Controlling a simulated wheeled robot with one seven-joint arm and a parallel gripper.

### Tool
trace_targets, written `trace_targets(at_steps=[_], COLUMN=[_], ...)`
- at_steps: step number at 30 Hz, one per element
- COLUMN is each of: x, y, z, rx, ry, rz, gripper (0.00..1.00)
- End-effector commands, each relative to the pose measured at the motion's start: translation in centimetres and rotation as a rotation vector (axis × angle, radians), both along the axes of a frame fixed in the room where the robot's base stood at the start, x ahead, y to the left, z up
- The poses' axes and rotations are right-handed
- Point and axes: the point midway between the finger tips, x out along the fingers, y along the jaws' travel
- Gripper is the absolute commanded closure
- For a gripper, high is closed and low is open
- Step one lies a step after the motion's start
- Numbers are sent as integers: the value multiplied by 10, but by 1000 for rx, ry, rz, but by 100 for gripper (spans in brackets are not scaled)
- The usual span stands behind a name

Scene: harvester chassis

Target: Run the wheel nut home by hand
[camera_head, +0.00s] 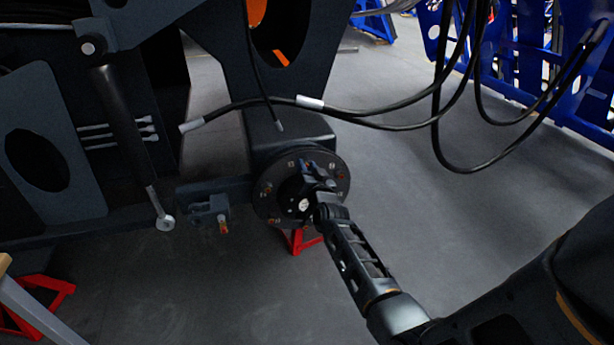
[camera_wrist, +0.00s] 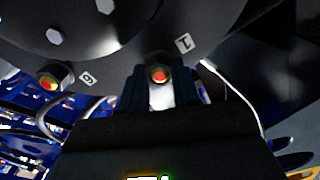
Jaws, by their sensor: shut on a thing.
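The dark round wheel hub (camera_head: 267,208) faces me in the middle of the head view, with several numbered stud positions around its rim. It also fills the top of the wrist view (camera_wrist: 110,55). My gripper (camera_head: 312,172) is at the hub's face. In the wrist view my gripper's (camera_wrist: 160,88) two dark fingers are shut on the wheel nut (camera_wrist: 160,95), a silver piece around a red-tipped stud (camera_wrist: 160,74) beside the label 1. The fingers hide the nut's sides, and how far it sits from the hub face cannot be told.
Another red-tipped stud (camera_wrist: 48,80) shows at left in the wrist view. Black hoses (camera_head: 390,112) hang above and right of the hub. A bracket (camera_head: 207,210) sticks out at left. A red stand (camera_head: 297,241) is below the hub. Floor at right is clear.

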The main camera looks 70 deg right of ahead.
Motion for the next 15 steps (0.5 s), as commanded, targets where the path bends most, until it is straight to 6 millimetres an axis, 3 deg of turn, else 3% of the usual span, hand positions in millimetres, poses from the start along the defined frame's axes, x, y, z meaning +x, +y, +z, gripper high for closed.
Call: trace_targets(at_steps=[9,15], x=[1,1], y=[0,-1], z=[-1,0], rx=[411,473], ry=[-479,-550], rz=[2,1], gripper=[100,100])
